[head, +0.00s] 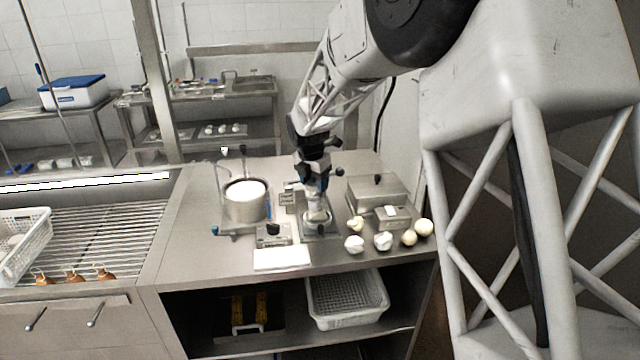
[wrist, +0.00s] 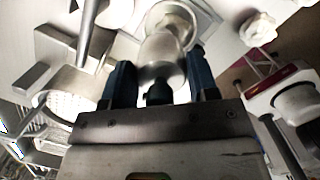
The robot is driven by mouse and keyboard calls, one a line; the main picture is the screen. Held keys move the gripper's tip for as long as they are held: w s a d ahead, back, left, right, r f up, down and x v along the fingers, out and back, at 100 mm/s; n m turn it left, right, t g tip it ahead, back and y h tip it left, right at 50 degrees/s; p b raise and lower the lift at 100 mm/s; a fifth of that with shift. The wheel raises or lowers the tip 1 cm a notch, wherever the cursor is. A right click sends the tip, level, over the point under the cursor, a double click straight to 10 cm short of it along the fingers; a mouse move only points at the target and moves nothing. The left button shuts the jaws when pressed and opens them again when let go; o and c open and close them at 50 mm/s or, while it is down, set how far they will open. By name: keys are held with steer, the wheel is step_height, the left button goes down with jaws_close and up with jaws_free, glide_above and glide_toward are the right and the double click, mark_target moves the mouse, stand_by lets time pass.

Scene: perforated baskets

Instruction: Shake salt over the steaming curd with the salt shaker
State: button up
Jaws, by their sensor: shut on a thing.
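The pot (head: 246,207) is metal and stands on the counter left of my gripper. A smooth white mass, apparently the curd (head: 246,189), fills it near the rim; no steam is visible. My gripper (head: 316,194) points down right of the pot. It is shut on a pale metallic shaker (head: 317,214), which is low over a small square base; I cannot tell whether they touch. In the wrist view the shaker (wrist: 162,62) sits between the blue fingers of my gripper (wrist: 160,88). Its far end is against a round rim, partly hidden.
Several white lumps (head: 383,240) lie on the counter to the right, before a lidded metal box (head: 376,192). A small scale-like device (head: 272,235) and a white sheet (head: 282,259) lie in front. A perforated basket (head: 347,300) is on the shelf below.

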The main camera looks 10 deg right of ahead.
steer(key=shift+w+a, duration=0.15)
steer(key=shift+s+d, duration=1.1)
steer(key=shift+s, duration=0.1)
steer(key=shift+w, duration=0.1)
steer(key=shift+w+a, duration=1.1)
steer(key=shift+s+d, duration=1.1)
steer(key=shift+s, duration=0.1)
